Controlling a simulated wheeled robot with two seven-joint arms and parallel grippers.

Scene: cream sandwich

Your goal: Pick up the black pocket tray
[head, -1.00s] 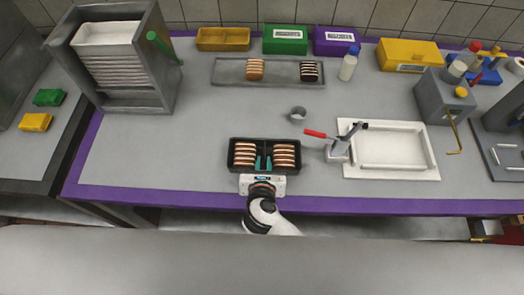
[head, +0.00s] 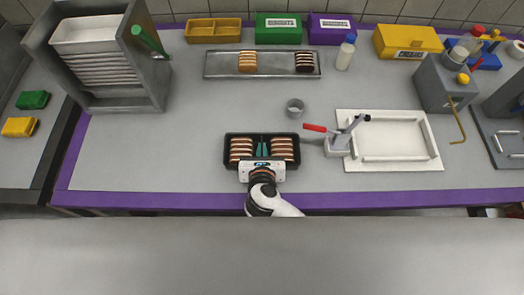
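The black pocket tray (head: 228,152) lies on the grey counter near its front edge in the head view. Its left and right pockets each hold a row of brown and cream sandwich cookies (head: 241,149). My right gripper (head: 262,150) reaches in from the front, over the middle of the tray. Its teal fingers stand close together between the two cookie rows and appear closed on the tray's middle divider. The white gripper body hides part of the tray's front wall. The tray looks level, and I see no clear gap beneath it. My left gripper is not in view.
A small grey cup (head: 295,108) stands behind the tray. To the right is a red-handled lever clamp (head: 338,143) beside a white frame (head: 390,164). A metal tray (head: 222,66) with cookie stacks lies behind. Free counter lies left of the tray.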

